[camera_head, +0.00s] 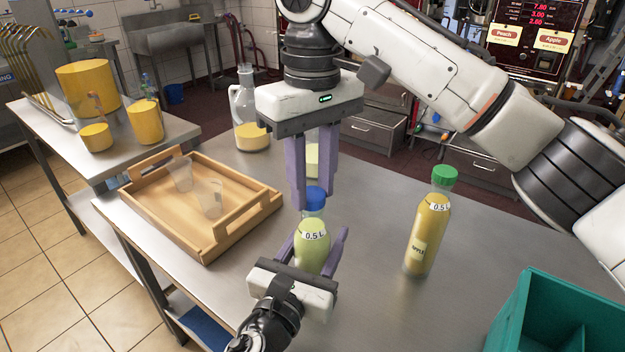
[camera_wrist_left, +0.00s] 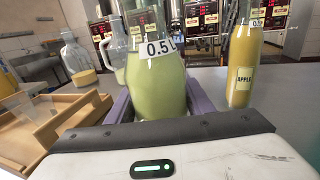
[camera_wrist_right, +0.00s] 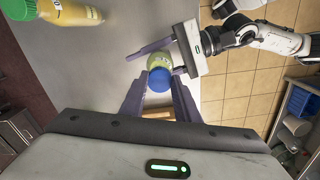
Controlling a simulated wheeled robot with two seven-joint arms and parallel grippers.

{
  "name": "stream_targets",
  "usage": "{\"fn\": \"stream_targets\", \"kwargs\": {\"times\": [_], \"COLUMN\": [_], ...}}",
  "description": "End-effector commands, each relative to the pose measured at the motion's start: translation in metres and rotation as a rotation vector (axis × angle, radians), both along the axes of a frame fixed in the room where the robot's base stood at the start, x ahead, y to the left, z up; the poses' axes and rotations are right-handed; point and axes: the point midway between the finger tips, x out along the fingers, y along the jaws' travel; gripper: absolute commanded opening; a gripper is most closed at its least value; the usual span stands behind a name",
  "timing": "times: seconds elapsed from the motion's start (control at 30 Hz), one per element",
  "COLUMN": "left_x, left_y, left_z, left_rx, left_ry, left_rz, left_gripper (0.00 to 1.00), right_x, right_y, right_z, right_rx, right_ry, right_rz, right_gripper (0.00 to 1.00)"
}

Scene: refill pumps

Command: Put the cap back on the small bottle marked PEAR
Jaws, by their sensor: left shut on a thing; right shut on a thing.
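A small bottle of pale green liquid (camera_head: 312,252) stands upright on the steel table, marked 0.5 L. No PEAR marking is readable on it. My left gripper (camera_head: 314,243) is shut around its body, one finger on each side, also seen in the left wrist view (camera_wrist_left: 160,105). A blue cap (camera_head: 315,195) is at the bottle's mouth; in the right wrist view the cap (camera_wrist_right: 160,79) lies over the bottle from above. My right gripper (camera_head: 314,204) points down from above, shut on the cap. I cannot tell whether the cap is screwed tight.
A yellow bottle labelled APPLE (camera_head: 428,235) with a green cap stands to the right. A wooden tray (camera_head: 243,233) with clear cups is at the left. A glass jug (camera_head: 246,110) and a pale green container (camera_head: 312,162) stand behind. A teal crate (camera_head: 510,310) is front right.

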Motion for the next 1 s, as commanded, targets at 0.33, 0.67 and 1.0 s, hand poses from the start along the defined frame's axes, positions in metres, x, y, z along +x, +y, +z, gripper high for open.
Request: {"fn": "stream_targets", "kwargs": {"times": [0.33,0.67,1.0], "left_x": [-0.0003,-0.0003,-0.0002], "left_y": [0.0001,0.0001,0.0002], "left_z": [-0.0019,-0.0021,-0.0022], "left_rx": [0.001,0.001,0.001], "left_ry": [0.004,0.004,0.005], "left_rz": [0.0,0.0,0.001], "left_gripper": [0.0,0.0,0.0], "right_x": [-0.0001,0.0002,0.0011], "right_y": [0.0008,0.0018,0.0022], "right_z": [0.0004,0.0,-0.0004], "right_rx": [0.001,0.0,0.002], "right_ry": [-0.001,-0.001,0.0], "right_rz": [-0.769,-1.502,-2.239], "right_gripper": [0.08,0.08,0.08]}}
